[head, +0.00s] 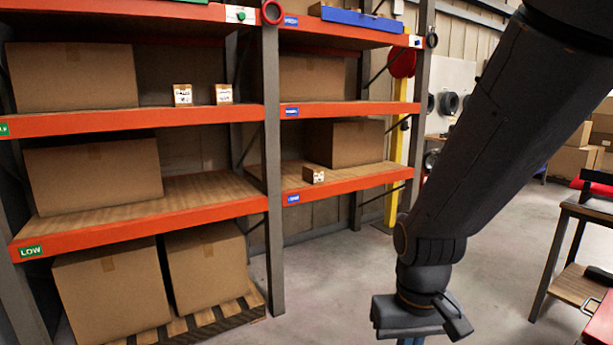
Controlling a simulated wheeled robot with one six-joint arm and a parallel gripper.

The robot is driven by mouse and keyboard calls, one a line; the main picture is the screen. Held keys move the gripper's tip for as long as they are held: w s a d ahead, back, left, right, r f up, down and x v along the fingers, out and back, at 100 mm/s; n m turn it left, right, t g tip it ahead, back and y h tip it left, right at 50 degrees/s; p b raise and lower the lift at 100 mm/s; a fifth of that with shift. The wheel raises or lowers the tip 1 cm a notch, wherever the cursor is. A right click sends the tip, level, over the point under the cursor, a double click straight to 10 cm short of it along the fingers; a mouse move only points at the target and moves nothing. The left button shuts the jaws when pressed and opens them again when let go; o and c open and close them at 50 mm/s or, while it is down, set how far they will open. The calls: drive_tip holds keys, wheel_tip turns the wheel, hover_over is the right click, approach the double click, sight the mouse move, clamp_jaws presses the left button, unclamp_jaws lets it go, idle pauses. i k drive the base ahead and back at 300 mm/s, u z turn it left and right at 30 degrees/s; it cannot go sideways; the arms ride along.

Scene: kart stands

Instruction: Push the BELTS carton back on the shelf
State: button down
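A small brown carton (313,174) sits at the front edge of the right bay's lower shelf (345,183), partly over the orange beam. Two more small cartons with white labels, the left one (183,95) and the right one (223,94), stand near the front of the left bay's upper shelf. The print on all three is too small to read, so I cannot tell which is BELTS. My gripper (415,322) hangs low at the bottom of the view, right of the rack and well apart from the cartons. Its fingertips are cut off or hidden.
Large plain boxes (95,175) fill parts of the shelves, and one (343,143) stands behind the small carton on the right. A rack post (272,190) divides the bays. Grey floor (340,275) is clear before the right bay. A cart (570,285) stands at far right.

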sight(313, 174)
drive_tip(key=u, duration=0.05)
drive_tip(key=i, duration=0.95)
drive_tip(key=u, duration=0.55)
drive_tip(key=i, duration=1.4)
drive_tip(key=z, duration=0.85)
drive_tip(key=i, duration=0.6)
drive_tip(key=z, duration=0.6)
